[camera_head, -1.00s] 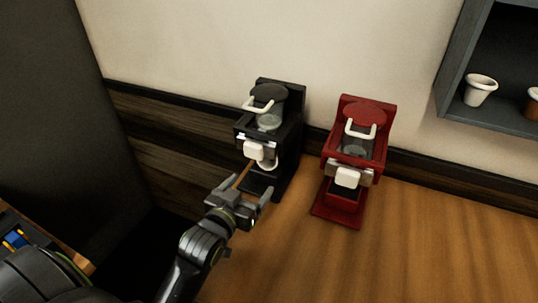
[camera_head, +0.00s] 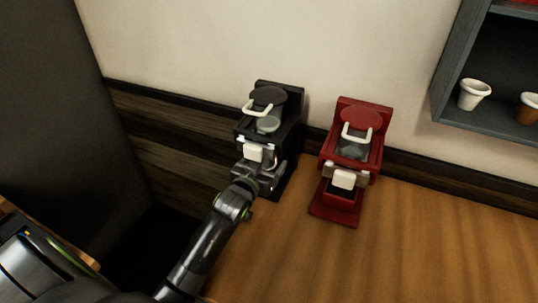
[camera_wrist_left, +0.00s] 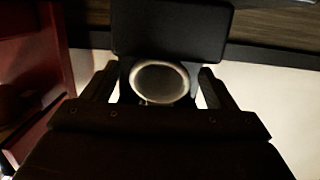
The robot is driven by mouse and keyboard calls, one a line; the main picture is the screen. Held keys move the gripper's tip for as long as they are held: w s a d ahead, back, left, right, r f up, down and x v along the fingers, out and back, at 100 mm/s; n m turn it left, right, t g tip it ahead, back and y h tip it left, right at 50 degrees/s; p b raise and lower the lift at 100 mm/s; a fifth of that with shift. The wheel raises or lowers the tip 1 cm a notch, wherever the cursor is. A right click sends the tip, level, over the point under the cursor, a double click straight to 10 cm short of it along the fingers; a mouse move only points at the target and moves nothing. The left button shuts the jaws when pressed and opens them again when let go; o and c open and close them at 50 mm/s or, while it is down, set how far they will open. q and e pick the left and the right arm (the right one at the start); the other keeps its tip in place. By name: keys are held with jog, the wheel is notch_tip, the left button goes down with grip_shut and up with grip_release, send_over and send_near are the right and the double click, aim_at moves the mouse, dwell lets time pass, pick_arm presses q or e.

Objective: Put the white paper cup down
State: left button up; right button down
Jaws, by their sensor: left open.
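The black brewer (camera_head: 267,126) stands against the wall, with a white handle-like part (camera_head: 253,152) at its front. My left gripper (camera_head: 264,174) reaches into the lower front of this brewer. In the left wrist view a round thing with a pale rim (camera_wrist_left: 160,82), likely the white paper cup, lies between the two open fingers of my left gripper (camera_wrist_left: 157,90). Narrow gaps show between it and the fingers. In the head view the gripper and brewer hide it. My right gripper is not in view.
A red brewer (camera_head: 349,148) stands close to the right on the wooden counter (camera_head: 400,245). A wall shelf (camera_head: 485,118) at the right holds a white cup (camera_head: 473,95) and a brown cup (camera_head: 529,107). The counter's right part is clear.

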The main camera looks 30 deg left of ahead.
pick_arm(q)
jog(key=shift+w, duration=0.25)
jog(key=shift+c, duration=0.2)
jog(key=c, duration=1.1)
jog(key=shift+r, duration=0.1)
